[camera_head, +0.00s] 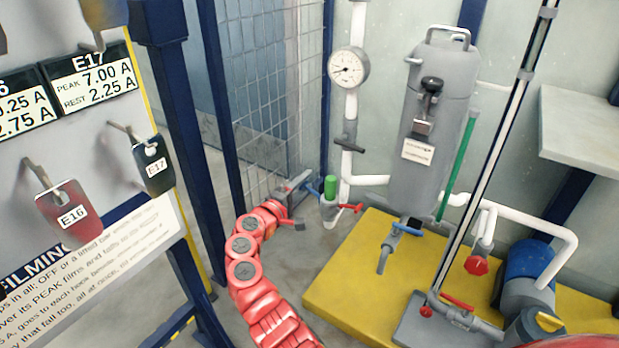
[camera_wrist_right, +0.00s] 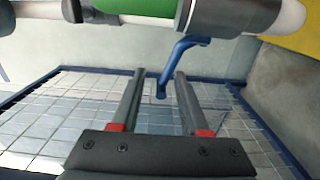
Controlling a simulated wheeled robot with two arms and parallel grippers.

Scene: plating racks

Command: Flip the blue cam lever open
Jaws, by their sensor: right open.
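A blue cam lever (camera_head: 313,190) sticks out to the left of a green-banded pipe fitting (camera_head: 330,188) in the head view. In the right wrist view the blue lever (camera_wrist_right: 180,60) is bent and hangs from the grey collar beside the green band (camera_wrist_right: 140,10). Its lower end lies between the two fingers as seen from the wrist; contact cannot be told. My right gripper (camera_head: 303,186), at the end of my red arm, is just left of the lever. Its fingers (camera_wrist_right: 158,74) are apart and hold nothing. My left gripper is not in view.
A red handle (camera_head: 350,208) sits right of the fitting. Another blue lever (camera_head: 407,229) is below the grey tank (camera_head: 430,130). A gauge (camera_head: 348,68) stands above, and a wire-mesh fence (camera_head: 262,90) rises behind my arm. A tag board (camera_head: 90,150) stands at left.

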